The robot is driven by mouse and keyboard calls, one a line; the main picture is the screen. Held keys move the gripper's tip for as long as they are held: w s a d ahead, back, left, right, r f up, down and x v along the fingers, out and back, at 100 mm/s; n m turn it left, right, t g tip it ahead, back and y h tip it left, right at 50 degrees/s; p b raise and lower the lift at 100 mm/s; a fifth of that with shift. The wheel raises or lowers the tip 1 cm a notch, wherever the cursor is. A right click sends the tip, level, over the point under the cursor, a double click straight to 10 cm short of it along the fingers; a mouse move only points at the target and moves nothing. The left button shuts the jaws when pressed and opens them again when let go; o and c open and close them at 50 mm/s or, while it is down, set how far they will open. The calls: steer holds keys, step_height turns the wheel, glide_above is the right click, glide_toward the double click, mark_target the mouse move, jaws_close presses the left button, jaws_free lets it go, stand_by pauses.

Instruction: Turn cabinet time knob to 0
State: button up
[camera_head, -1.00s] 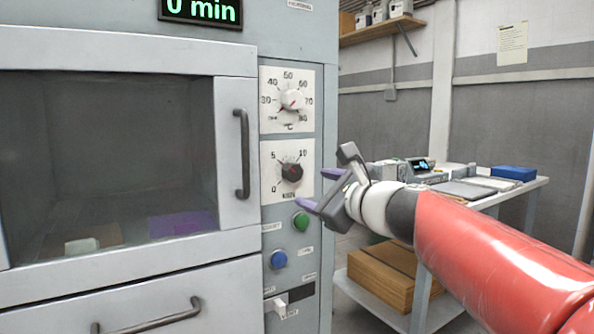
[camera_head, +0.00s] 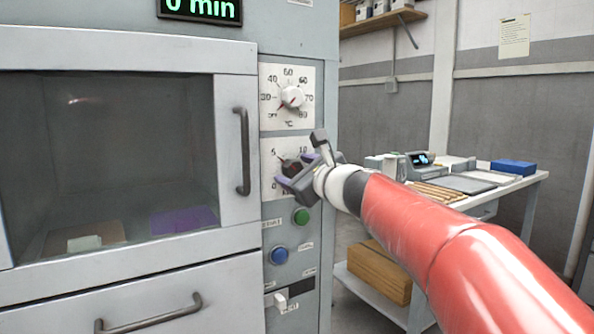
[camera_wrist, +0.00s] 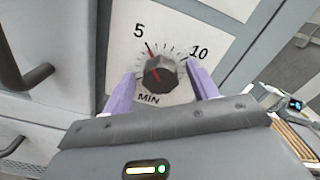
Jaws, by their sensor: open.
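The time knob (camera_wrist: 160,74) is dark and ribbed with a red pointer line, on a white dial plate marked 5, 10 and MIN. In the wrist view the red line points up and slightly left, close to the 5. My gripper (camera_wrist: 162,88) is open, with one purple finger on each side of the knob; I cannot tell whether they touch it. In the head view my gripper (camera_head: 299,171) covers part of the time knob (camera_head: 287,168). The cabinet (camera_head: 236,60) display (camera_head: 201,9) reads 0 min.
A temperature knob (camera_head: 291,97) sits above the time dial. A green button (camera_head: 301,217), a blue button (camera_head: 279,255) and a white switch (camera_head: 280,301) are below. The door handle (camera_head: 242,152) stands out at the left. A side table (camera_head: 535,182) is behind my arm at right.

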steer(key=c, duration=1)
steer(key=shift+f, duration=0.1)
steer(key=n+b, duration=0.3)
steer(key=shift+f+n+b, duration=0.2)
steer(key=shift+n+b, duration=0.15)
steer(key=shift+n, duration=0.05)
steer(key=n+b, duration=0.4)
steer(key=n, duration=0.1)
steer(key=shift+n, duration=0.3)
steer(key=n+b, duration=0.3)
steer(key=n, duration=0.1)
steer(key=shift+r+n+b, duration=0.1)
steer(key=shift+n+b, duration=0.9)
steer(key=shift+n, duration=1.3)
